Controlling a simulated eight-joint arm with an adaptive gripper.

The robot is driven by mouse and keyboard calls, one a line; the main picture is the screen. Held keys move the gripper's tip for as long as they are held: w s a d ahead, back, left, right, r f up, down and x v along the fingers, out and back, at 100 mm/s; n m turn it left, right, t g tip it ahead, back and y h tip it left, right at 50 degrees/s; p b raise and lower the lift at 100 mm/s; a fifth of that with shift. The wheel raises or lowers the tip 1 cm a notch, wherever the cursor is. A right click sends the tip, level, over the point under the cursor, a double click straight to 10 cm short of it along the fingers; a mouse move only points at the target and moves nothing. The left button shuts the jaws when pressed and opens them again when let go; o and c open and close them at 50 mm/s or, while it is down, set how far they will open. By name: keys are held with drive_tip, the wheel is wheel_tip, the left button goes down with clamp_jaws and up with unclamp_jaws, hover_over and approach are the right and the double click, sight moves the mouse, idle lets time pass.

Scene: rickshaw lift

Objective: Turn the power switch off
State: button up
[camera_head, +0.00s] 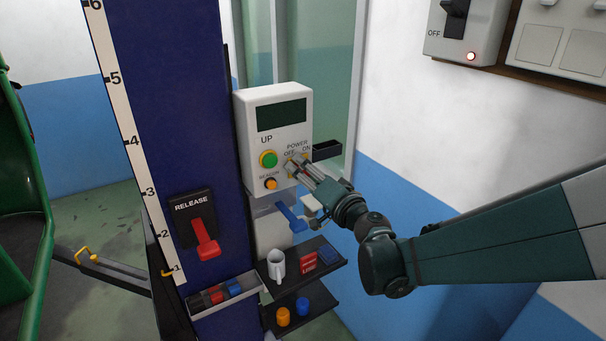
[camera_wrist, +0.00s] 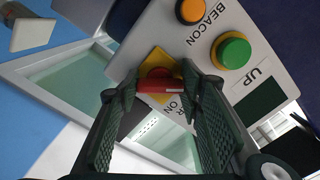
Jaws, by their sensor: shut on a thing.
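The grey-white control box (camera_head: 278,98) is mounted on the blue column. Its power switch (camera_head: 291,167) sits at the lower right, on a yellow plate under the words POWER, OFF and ON. In the wrist view the switch's red handle (camera_wrist: 158,86) shows in front of the yellow plate. My gripper (camera_head: 304,172) reaches the switch from the right. Its fingers in the wrist view (camera_wrist: 157,88) stand on either side of the red handle and are shut on it. The fingers partly hide the switch, and I cannot tell which mark it points to.
A green UP button (camera_head: 268,159) and an orange BEACON button (camera_head: 271,184) are close to the switch. A small black tray (camera_head: 327,150) sticks out just right of the box. Below are a blue lever (camera_head: 291,217), a white mug (camera_head: 276,265) and a red RELEASE lever (camera_head: 206,240).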

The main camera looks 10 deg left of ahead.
idle(0.3)
drive_tip(key=o, duration=0.9)
drive_tip(key=shift+d, duration=0.1)
drive_tip(key=shift+v, duration=5.95)
drive_tip(key=shift+s, duration=0.15)
